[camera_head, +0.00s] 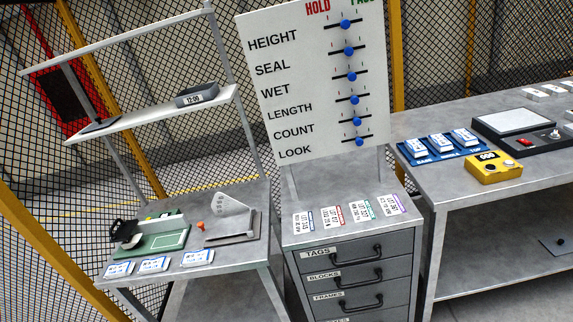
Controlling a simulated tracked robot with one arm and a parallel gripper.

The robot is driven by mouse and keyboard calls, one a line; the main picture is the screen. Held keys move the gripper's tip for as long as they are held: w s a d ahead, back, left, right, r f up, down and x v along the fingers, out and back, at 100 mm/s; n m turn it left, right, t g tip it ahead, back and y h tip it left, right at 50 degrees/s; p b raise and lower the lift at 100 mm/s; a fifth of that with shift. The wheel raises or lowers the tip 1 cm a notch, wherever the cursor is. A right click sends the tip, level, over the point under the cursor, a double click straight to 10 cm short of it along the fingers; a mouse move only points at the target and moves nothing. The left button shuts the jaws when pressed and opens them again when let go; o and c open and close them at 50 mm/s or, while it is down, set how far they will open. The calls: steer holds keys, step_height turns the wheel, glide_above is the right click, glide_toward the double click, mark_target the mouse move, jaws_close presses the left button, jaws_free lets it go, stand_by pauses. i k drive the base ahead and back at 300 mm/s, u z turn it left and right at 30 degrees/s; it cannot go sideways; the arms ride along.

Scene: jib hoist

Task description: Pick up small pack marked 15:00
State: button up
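Small white packs with blue marks lie in two places. One row on the left bench's front edge holds a left pack (118,268), a middle pack (154,264) and a right pack (197,257). Another row sits in a blue tray (428,160) on the right bench: a left pack (415,146), a middle pack (440,142) and a right pack (464,137). Their print is too small to read, so I cannot tell which is marked 15:00. My gripper does not show in this view.
A grey box reading about 12:00 (197,95) stands on the shelf (150,115). The left bench has a green board (165,243) with a black device. Tags lie on the drawer cabinet (345,245); a lettered slider board (310,80) stands behind. A yellow device (493,168) sits beside the tray.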

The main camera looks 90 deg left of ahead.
mark_target(202, 257)
steer(key=u, duration=2.65)
steer(key=k, duration=0.9)
steer(key=u, duration=0.6)
steer(key=i, duration=1)
steer(key=z, duration=0.05)
